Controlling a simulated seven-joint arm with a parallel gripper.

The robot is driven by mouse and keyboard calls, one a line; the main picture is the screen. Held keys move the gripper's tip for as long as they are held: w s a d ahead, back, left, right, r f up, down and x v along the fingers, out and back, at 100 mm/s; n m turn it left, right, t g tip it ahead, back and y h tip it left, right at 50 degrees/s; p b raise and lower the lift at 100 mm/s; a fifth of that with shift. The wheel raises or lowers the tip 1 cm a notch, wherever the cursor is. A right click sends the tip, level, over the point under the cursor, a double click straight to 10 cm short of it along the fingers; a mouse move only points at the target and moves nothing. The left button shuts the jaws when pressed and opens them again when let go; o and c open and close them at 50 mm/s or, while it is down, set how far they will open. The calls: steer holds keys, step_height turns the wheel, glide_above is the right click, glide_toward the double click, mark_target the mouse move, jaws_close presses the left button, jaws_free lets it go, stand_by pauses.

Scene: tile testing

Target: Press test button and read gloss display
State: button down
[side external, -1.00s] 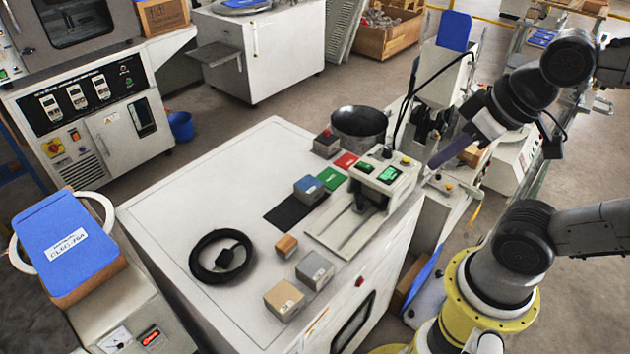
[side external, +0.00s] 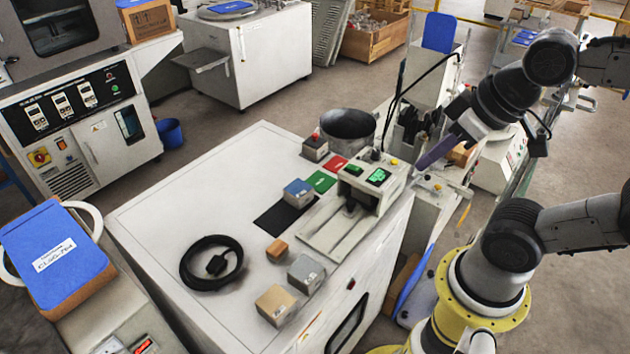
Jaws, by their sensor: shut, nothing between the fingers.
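The test device (side external: 365,185) is a pale box at the right edge of the white bench. It has two green lit displays, one on the left (side external: 353,169) and one on the right (side external: 378,177); their digits are too small to read. A yellow button (side external: 395,162) and a dark knob (side external: 375,155) sit on its top. My gripper (side external: 419,166) is shut and empty, reaching in from the right. Its tip appears just right of the yellow button; I cannot tell whether it touches anything. A separate small grey box with a red button (side external: 315,146) stands behind the device.
A black bowl (side external: 348,130) stands behind the device. A blue-topped block (side external: 298,193), green card (side external: 320,181), red card (side external: 333,163), grey block (side external: 306,273) and tan block (side external: 275,304) lie around it. A coiled black cable (side external: 190,270) lies left.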

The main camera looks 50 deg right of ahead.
steer(key=w+d+r+n+t+h, duration=0.25)
steer(key=w+d, duration=0.25)
steer(key=w, duration=0.3)
steer(key=w+d+r+n+t+h, duration=0.1)
steer(key=w+d+r+n+t, duration=0.25)
steer(key=w, duration=0.55)
steer(key=s+d+f+g, duration=0.2)
steer(key=s+d+f, duration=0.1)
steer(key=d+f, duration=1.1)
step_height(320, 180, down, 2)
steer(key=shift+s+d+f+m+g+y, duration=0.1)
steer(key=shift+s+d+m+g+y, duration=0.05)
steer(key=shift+d+m+g+y, duration=0.2)
